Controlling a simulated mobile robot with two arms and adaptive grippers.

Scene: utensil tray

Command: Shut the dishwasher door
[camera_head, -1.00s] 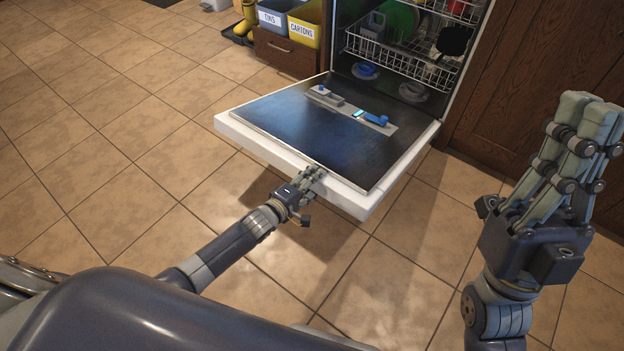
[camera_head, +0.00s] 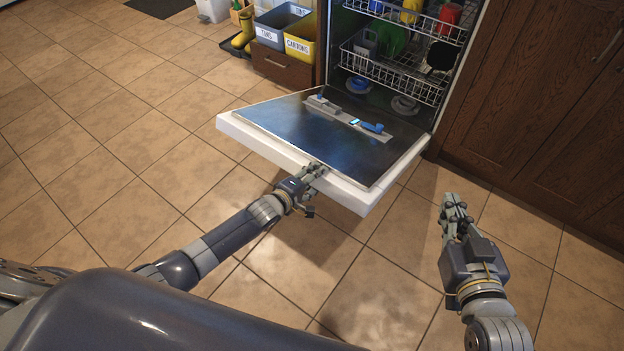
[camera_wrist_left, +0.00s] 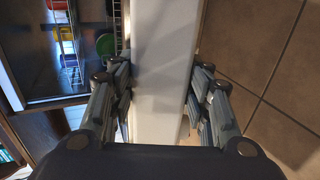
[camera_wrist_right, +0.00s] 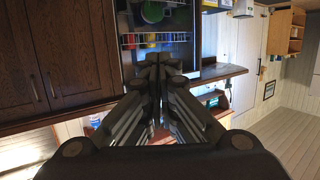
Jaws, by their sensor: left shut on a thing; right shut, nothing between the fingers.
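The dishwasher door (camera_head: 290,160) is folded down, about level, with its dark inner panel facing up. My left gripper (camera_head: 316,170) is shut on the door's white outer edge. In the left wrist view the white door edge (camera_wrist_left: 163,70) lies between the two fingers. The dishwasher interior behind the door is open, with a lower rack (camera_head: 400,68) and an upper rack (camera_head: 425,18) holding dishes. My right gripper (camera_head: 455,205) is shut and empty, in the air to the right of the door. The right wrist view shows its fingers (camera_wrist_right: 163,62) together.
Wooden cabinets (camera_head: 540,110) stand right of the dishwasher. Bins labelled TINS (camera_head: 275,32) and CARTONS (camera_head: 301,45) sit over a drawer (camera_head: 274,66) to its left, with yellow boots (camera_head: 244,33) beside them. The tiled floor in front is clear.

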